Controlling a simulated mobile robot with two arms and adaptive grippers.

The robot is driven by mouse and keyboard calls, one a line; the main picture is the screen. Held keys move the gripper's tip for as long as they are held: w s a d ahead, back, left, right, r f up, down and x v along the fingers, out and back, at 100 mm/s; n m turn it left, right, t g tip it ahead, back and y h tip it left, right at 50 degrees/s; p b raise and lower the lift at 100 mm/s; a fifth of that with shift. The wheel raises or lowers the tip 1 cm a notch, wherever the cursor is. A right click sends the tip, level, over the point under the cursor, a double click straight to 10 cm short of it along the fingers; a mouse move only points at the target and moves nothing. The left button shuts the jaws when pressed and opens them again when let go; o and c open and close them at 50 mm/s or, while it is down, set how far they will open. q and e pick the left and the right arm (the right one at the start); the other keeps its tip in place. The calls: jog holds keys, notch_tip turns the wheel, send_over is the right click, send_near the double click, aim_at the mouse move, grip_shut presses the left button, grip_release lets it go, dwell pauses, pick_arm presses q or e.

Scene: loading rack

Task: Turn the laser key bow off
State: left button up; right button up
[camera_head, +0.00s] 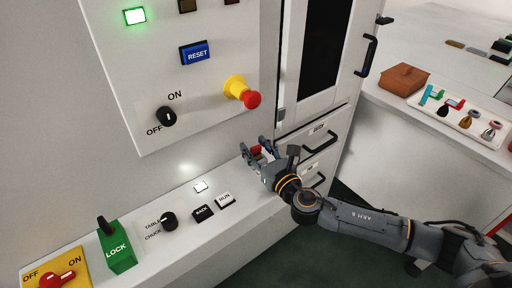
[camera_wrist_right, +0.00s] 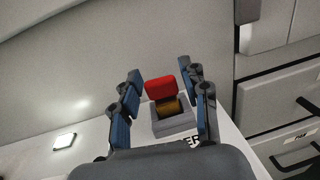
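The laser key bow (camera_wrist_right: 161,86) is a red block on a brass barrel (camera_wrist_right: 170,107), set in a grey base (camera_wrist_right: 173,121) on the ledge. A label by the base is partly hidden, with "ER" readable. In the head view the red bow (camera_head: 256,150) shows only in part behind my fingers. My right gripper (camera_head: 254,144) is over the right end of the ledge; its fingers also show in the wrist view (camera_wrist_right: 160,70). They are open, one on each side of the bow, with gaps, and hold nothing. My left gripper is not in view.
The ledge holds RUN (camera_head: 225,200) and BACK buttons, a TABLE/CHUCK knob (camera_head: 169,221), a green LOCK block (camera_head: 117,249) and a red OFF/ON switch (camera_head: 57,279). An emergency stop (camera_head: 243,92) juts out above. Drawer handles (camera_head: 320,141) are close right of my gripper.

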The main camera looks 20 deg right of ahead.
grip_shut()
jog(key=shift+d+f+n+y+b, duration=0.1)
jog(key=shift+n+y+b, duration=0.35)
jog(key=shift+y, duration=0.15)
jog(key=shift+n+g+y, duration=0.35)
jog(key=shift+g+y, duration=0.05)
jog(key=shift+y, duration=0.2)
jog(key=shift+o, duration=2.2)
grip_release()
jog(key=v, duration=1.2)
